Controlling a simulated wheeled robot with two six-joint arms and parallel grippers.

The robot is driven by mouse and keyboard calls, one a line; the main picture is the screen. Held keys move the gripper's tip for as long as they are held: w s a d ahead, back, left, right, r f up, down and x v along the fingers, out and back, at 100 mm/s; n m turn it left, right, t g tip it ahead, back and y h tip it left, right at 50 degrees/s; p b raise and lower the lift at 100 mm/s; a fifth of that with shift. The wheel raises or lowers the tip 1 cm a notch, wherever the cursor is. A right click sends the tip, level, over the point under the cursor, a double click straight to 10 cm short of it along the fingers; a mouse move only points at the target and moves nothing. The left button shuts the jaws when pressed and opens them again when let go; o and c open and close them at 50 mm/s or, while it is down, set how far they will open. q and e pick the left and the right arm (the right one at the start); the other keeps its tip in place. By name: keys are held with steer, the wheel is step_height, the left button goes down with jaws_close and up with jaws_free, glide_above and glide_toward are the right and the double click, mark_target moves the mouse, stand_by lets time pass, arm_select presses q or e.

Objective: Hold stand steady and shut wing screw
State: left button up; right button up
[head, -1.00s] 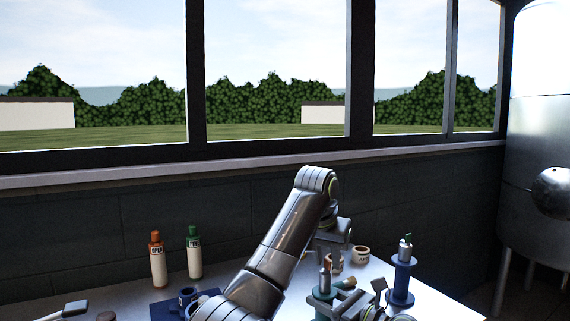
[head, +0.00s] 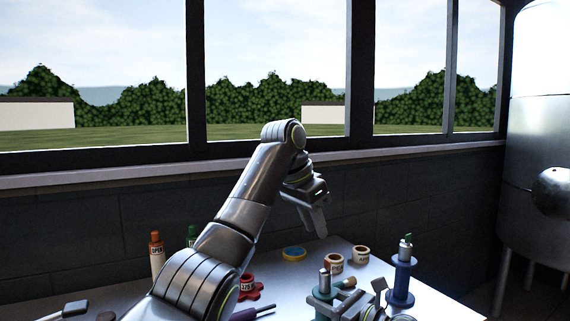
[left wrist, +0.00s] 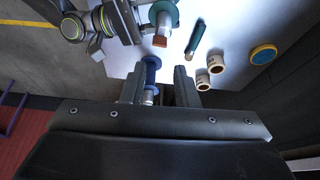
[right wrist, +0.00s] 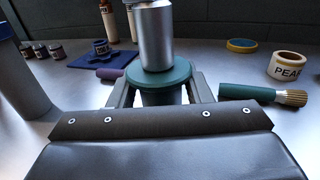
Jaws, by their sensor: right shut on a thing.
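The teal stand (head: 322,296) with a silver cylinder (head: 324,279) on it stands upright at the front right of the table. My right gripper (right wrist: 160,95) is shut on this stand, below its teal flange (right wrist: 160,72). The same stand shows at the top of the left wrist view (left wrist: 163,10). My left gripper (head: 314,222) is raised above the table, open and empty, apart from the teal stand. In the left wrist view its fingers (left wrist: 158,88) are spread, with a blue stand (left wrist: 150,70) in line beyond them.
The blue stand (head: 400,282) is right of the teal one. A green-handled brush (right wrist: 250,93) and cream rings (head: 362,254) lie nearby. A blue-and-yellow disc (head: 293,254) lies behind. Bottles (head: 157,258) stand at the left. My left arm covers the table's middle.

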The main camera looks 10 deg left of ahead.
arm_select(q)
steer(key=w+a+r+n+t+y, duration=0.1)
steer(key=w+a+r+t+y, duration=0.1)
steer(key=w+a+r+t, duration=0.2)
steer(key=w+a+r+n+t+y, duration=0.1)
steer(key=w+a+r+t+y, duration=0.2)
steer(key=w+r+t, duration=0.6)
steer(key=shift+w+a+r+t, duration=0.35)
steer(key=shift+a+r+t, duration=0.1)
steer(key=shift+r, duration=1.8)
